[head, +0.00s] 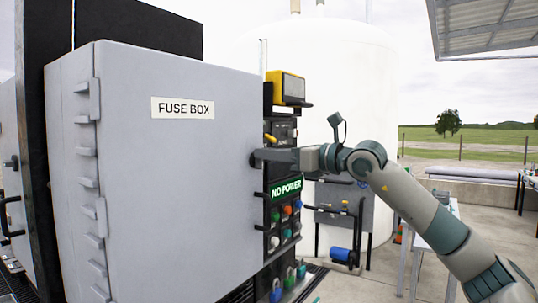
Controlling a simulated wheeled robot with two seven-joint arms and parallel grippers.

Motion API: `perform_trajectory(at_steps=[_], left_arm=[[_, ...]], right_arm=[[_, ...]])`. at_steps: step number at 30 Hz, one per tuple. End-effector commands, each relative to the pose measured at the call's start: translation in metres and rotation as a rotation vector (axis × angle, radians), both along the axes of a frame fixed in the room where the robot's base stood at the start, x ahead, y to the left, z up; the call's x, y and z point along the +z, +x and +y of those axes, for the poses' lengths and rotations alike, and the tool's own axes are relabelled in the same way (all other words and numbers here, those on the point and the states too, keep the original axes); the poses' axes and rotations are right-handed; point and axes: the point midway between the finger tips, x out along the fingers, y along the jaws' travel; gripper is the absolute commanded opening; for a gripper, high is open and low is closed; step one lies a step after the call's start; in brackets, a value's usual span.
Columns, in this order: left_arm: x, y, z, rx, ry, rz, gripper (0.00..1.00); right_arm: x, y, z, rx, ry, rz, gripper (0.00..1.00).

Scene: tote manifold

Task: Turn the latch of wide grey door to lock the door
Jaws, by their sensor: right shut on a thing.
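The wide grey door (170,200) with a "FUSE BOX" label (183,108) fills the left half of the head view. It looks flush with its cabinet, though its far edge is partly hidden. A dark latch (254,159) sits near the door's right edge, about halfway up. My right gripper (268,156) reaches in from the right and is shut on the latch. The fingers hide part of the latch, so its exact angle is hard to tell. My left gripper is not in view.
Right of the door stands a dark panel with a green "NO POWER" sign (286,189), coloured buttons and a yellow lamp (288,87). Padlocks (289,278) hang below. A white tank (350,85) stands behind, and a small table (424,236) is under my right arm.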

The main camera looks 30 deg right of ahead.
Motion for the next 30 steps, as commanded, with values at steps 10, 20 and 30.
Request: perform_trajectory(at_steps=[10, 20, 30], left_arm=[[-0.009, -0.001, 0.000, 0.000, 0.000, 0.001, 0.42], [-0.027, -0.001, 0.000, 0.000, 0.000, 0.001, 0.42], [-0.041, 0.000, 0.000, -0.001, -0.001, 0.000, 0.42]], right_arm=[[-0.002, -0.001, 0.002, 0.000, -0.090, -0.038, 0.00], [-0.003, -0.002, 0.007, 0.000, -0.316, -0.134, 0.00], [-0.005, -0.005, 0.012, 0.000, -0.614, -0.256, 0.00]])
